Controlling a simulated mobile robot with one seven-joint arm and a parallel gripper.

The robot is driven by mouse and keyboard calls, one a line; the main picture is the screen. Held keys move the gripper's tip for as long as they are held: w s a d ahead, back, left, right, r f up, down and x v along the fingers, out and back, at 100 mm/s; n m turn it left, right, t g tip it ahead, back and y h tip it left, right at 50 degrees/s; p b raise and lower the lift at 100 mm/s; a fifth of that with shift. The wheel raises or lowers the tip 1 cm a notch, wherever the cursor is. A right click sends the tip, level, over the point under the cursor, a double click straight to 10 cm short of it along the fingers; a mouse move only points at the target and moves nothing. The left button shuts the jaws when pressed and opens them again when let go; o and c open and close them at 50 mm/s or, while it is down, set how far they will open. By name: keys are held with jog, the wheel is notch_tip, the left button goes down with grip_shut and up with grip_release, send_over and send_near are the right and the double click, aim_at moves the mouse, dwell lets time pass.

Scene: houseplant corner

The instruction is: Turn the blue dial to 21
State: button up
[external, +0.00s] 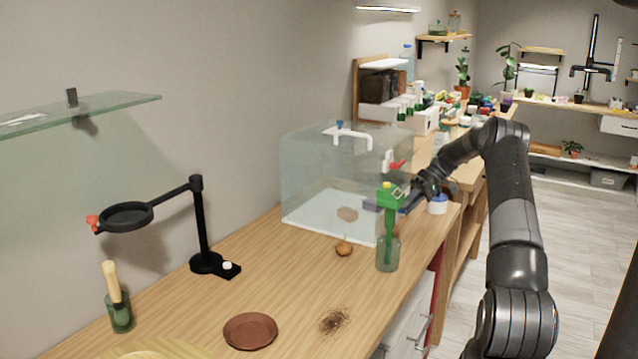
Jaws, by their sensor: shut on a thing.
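My gripper (409,204) is at the right end of the glass tank, close to the right side of a green device with a yellow top (390,198). The device stands upright on a green stem in a glass jar (388,254). A small blue part, which I take for the blue dial (413,199), shows at my fingers. My gripper is shut on it. The dial's marks and its setting are too small to read, and the fingers partly hide it.
The glass tank (310,190) with a white tap (350,137) stands behind. A white pot with blue (437,206) stands right of my gripper.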

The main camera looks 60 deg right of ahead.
jog(key=o, duration=1)
jog(key=v, duration=1)
jog(key=shift+s+d+r, duration=0.15)
jog(key=shift+d+r, duration=0.1)
jog(key=shift+d, duration=0.05)
